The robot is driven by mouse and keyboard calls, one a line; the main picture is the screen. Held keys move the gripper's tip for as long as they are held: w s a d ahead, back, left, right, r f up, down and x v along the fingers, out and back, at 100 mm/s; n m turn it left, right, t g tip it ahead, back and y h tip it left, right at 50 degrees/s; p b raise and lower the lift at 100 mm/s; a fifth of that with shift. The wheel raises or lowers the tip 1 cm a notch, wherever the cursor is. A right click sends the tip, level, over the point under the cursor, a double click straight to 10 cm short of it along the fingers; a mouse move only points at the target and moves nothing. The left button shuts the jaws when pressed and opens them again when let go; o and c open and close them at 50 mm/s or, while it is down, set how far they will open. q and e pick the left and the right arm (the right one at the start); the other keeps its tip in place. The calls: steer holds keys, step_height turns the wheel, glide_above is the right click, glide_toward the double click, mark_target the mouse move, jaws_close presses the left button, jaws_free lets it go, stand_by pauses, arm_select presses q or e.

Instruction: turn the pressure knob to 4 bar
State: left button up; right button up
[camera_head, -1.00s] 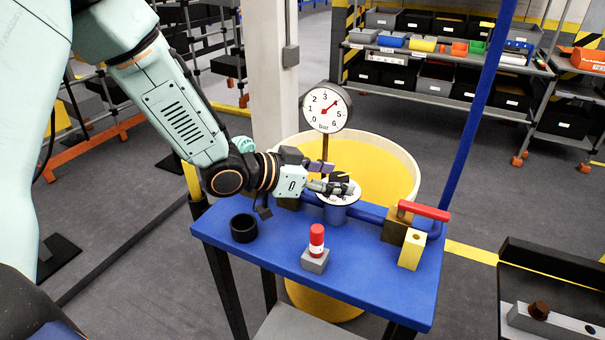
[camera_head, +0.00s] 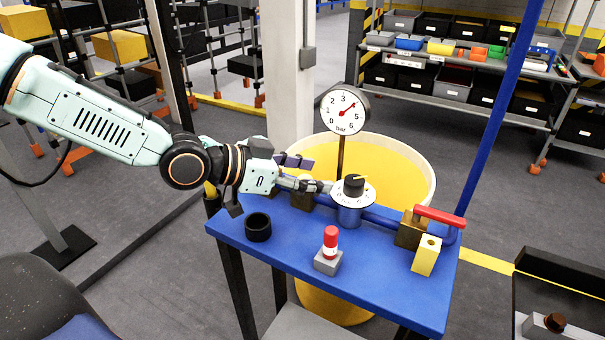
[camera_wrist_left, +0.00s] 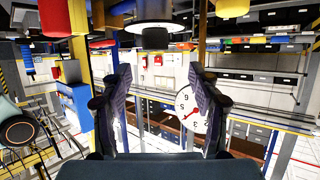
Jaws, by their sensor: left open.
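The black pressure knob (camera_head: 355,187) with a yellow mark stands on a white numbered dial (camera_head: 350,199) on the blue bench (camera_head: 290,240). The round gauge (camera_head: 345,110) behind it has a red needle pointing to the upper right, around the 4 position; that digit is hard to read. My left gripper (camera_head: 318,174) is open and empty just left of the knob, with its fingers not around it. In the left wrist view, which is upside down, the knob (camera_wrist_left: 155,38) is ahead of the open fingers (camera_wrist_left: 160,75), and the gauge (camera_wrist_left: 193,113) is partly behind the right-hand finger.
A red-handled valve (camera_head: 438,216) and a yellow block (camera_head: 426,256) are at the bench's right. A red-topped piece on a grey block (camera_head: 329,252) and a black ring (camera_head: 258,227) are in front. A yellow barrel (camera_head: 400,165) stands behind.

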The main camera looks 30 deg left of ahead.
arm_select(q)
steer(key=shift+s+a+r+h, duration=0.15)
steer(key=shift+s+r, duration=0.05)
steer(key=shift+s, duration=0.2)
steer(key=shift+s+a+r+h, duration=0.15)
steer(key=shift+s, duration=0.2)
stand_by(0.5)
